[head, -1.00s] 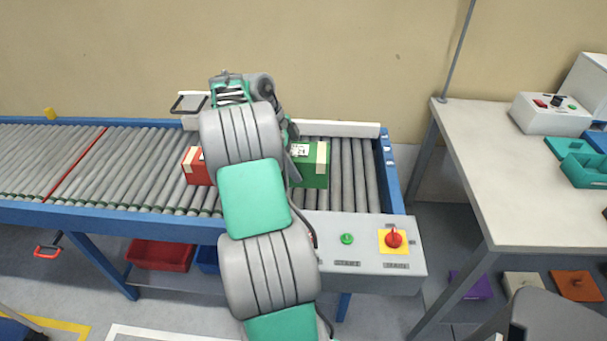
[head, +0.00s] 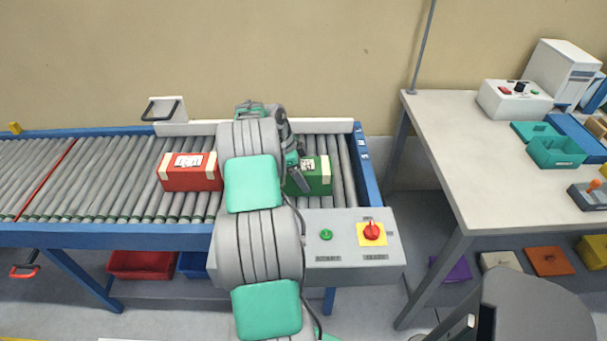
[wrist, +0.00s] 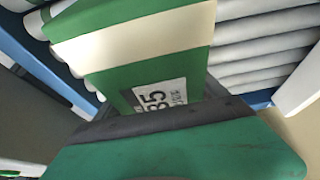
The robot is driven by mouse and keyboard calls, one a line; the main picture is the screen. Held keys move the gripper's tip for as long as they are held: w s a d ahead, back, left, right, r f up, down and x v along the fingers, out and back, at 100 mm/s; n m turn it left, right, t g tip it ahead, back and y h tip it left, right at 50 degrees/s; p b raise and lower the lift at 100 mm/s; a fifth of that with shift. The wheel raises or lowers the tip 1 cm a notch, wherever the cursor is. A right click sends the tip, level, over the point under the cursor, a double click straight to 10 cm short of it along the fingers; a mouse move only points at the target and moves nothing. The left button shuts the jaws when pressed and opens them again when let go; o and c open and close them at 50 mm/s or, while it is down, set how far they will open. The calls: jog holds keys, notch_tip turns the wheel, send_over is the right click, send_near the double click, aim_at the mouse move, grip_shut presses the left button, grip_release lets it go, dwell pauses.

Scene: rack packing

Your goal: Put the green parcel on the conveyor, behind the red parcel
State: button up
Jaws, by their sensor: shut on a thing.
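The green parcel (head: 318,178) is on the conveyor rollers near the right end, or just above them; I cannot tell which. It has cream bands and a white label. My gripper (head: 296,178) is at its left side in the head view, partly hidden by my arm. In the wrist view the parcel (wrist: 150,50) fills the area in front of the jaws, which are shut on it. The red parcel (head: 191,172), with cream end bands and a white label, lies on the rollers to the left. A gap partly covered by my arm separates the two parcels.
The conveyor (head: 110,180) has a blue frame and free rollers on the left. A control box (head: 345,255) with a green button and red knob (head: 372,231) stands at its front right. A grey table (head: 460,160) with bins and devices is further right.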

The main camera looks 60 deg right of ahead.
jog(key=o, duration=1.9)
jog(key=shift+f, duration=0.15)
jog(key=shift+o, duration=0.2)
